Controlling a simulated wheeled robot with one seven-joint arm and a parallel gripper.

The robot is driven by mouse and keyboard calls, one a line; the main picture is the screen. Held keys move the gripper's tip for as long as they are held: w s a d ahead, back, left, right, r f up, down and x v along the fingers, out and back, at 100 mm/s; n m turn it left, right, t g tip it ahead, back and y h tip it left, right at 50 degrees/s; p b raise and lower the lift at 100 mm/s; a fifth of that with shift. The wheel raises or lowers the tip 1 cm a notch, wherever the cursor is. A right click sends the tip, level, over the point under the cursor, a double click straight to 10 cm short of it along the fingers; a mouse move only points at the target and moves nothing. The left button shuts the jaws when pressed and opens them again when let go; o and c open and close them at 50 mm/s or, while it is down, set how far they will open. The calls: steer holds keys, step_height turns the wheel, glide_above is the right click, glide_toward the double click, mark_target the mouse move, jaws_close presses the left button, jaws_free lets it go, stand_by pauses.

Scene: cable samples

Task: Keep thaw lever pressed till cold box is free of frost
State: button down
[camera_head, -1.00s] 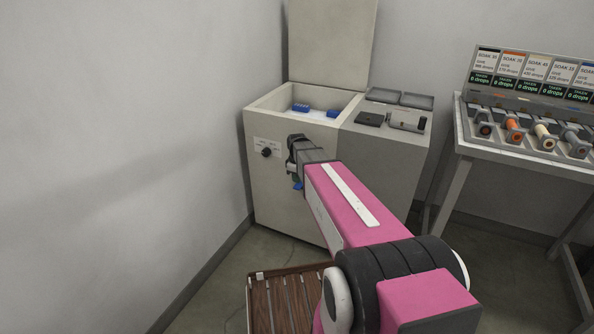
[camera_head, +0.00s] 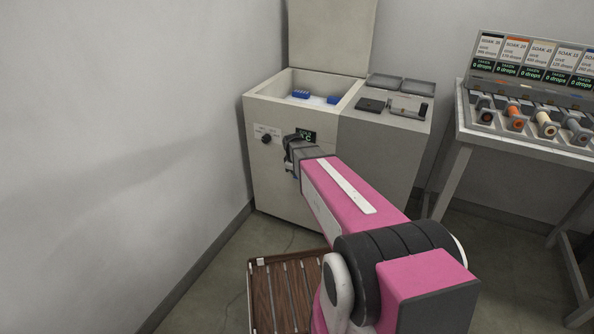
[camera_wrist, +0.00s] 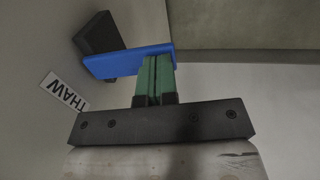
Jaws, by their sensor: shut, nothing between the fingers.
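The cold box (camera_head: 262,178) stands in the corner with its lid (camera_head: 330,38) up. Blue racks (camera_head: 301,94) sit inside on a whitish floor, too small to judge for frost. The thaw lever (camera_wrist: 118,63) is a blue bar on a dark mount beside a THAW label (camera_wrist: 63,92) in the wrist view. My gripper (camera_wrist: 154,60) is shut and empty; its green fingertips overlap the lever's edge, apparently at or very near contact. How far the lever is pressed I cannot tell. In the head view my gripper (camera_head: 290,160) hides the lever.
A soak station (camera_head: 530,125) stands right. A slatted wooden rack (camera_head: 262,290) is low in front.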

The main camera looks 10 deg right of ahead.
steer(key=shift+s+f+t+h, duration=0.1)
steer(key=shift+f+t+h, duration=0.4)
steer(key=shift+f+t, duration=0.1)
steer(key=shift+r, duration=0.2)
stand_by(3.8)
steer(key=shift+r, duration=0.65)
steer(key=w+d+r+v, duration=0.1)
steer(key=w+v, duration=0.1)
steer(key=v, duration=1.1)
steer(key=shift+r, duration=0.3)
steer(key=shift+d, duration=0.15)
steer(key=s+d+f+m+g+y, duration=0.1)
steer(key=s+f+m, duration=0.3)
steer(key=s, duration=0.5)
steer(key=s+d+f+m+g+y, duration=0.1)
steer(key=s+f+m+g, duration=0.1)
steer(key=s+f+m, duration=0.3)
steer(key=s+m, duration=0.1)
steer(key=s, duration=0.3)
steer(key=shift+s+m, duration=0.35)
steer(key=shift+m, duration=0.05)
